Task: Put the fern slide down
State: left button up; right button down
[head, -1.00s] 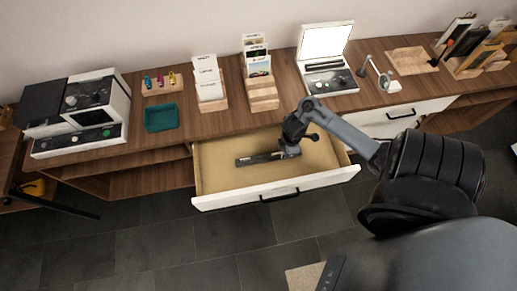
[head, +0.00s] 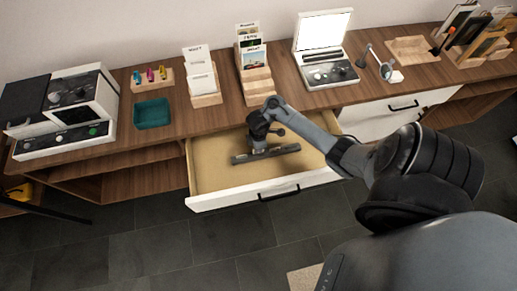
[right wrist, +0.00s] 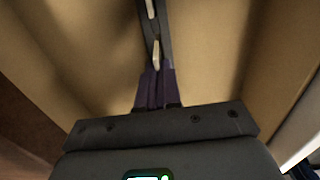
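My right gripper (head: 266,154) is inside the open drawer (head: 213,175), low over its tan floor. Its wide dark body hides the fingertips in the head view. In the right wrist view, the right gripper's fingers (right wrist: 155,62) are narrow, dark and purplish, and look close together. Small pale pieces show along them. I cannot tell whether these are finger pads or an edge of the fern slide. No fern slide can be made out in either view. My left gripper is not in view.
The drawer's white front has a dark handle (head: 279,192). On the wooden top above stand a teal tray (head: 152,114), card holders (head: 257,86) and a lit white panel device (head: 324,32). The drawer floor left of my gripper looks bare.

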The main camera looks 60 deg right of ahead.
notch_tip(320, 180, down, 4)
jog(key=b, duration=0.2)
jog(key=shift+b, duration=0.3)
jog(key=shift+r, duration=0.1)
jog(key=shift+f, duration=0.35)
jog(key=c, duration=1.3)
grip_release()
jog(key=shift+c, duration=0.2)
jog(key=shift+r, duration=0.15)
